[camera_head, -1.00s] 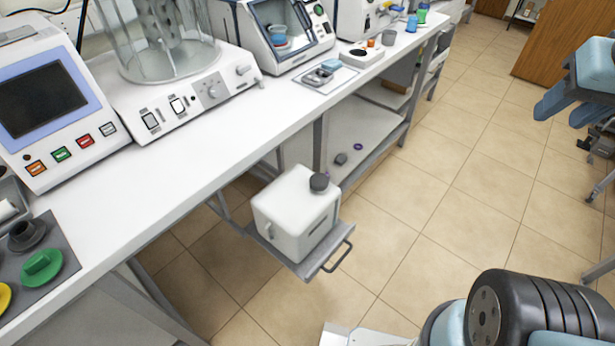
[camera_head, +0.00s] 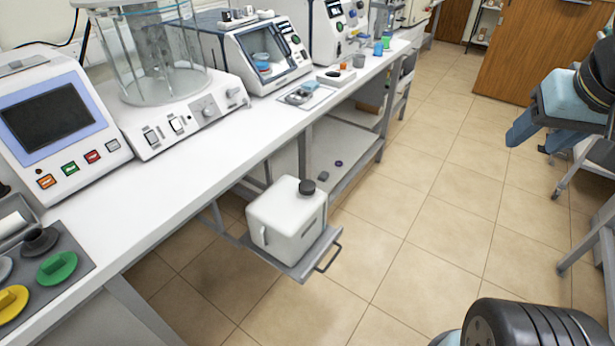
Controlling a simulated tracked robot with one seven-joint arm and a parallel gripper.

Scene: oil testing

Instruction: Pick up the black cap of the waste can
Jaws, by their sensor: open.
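The waste can (camera_head: 285,222) is a white, boxy container with a handle on its left side. It stands upright on a grey pull-out shelf (camera_head: 303,274) below the bench. Its black cap (camera_head: 307,187) is round and sits on top of the can, near the back right corner. My gripper (camera_head: 536,140) is at the right, with light blue housing and blue fingers. It is open and empty, above the floor, well to the right of the cap and apart from it. Part of the wrist is cut off by the right edge.
The white bench (camera_head: 215,160) with instruments runs diagonally behind the can. A lower shelf (camera_head: 345,150) lies beyond the can. Tiled floor (camera_head: 430,210) is clear between the can and my gripper. A grey table frame (camera_head: 590,235) stands at the right.

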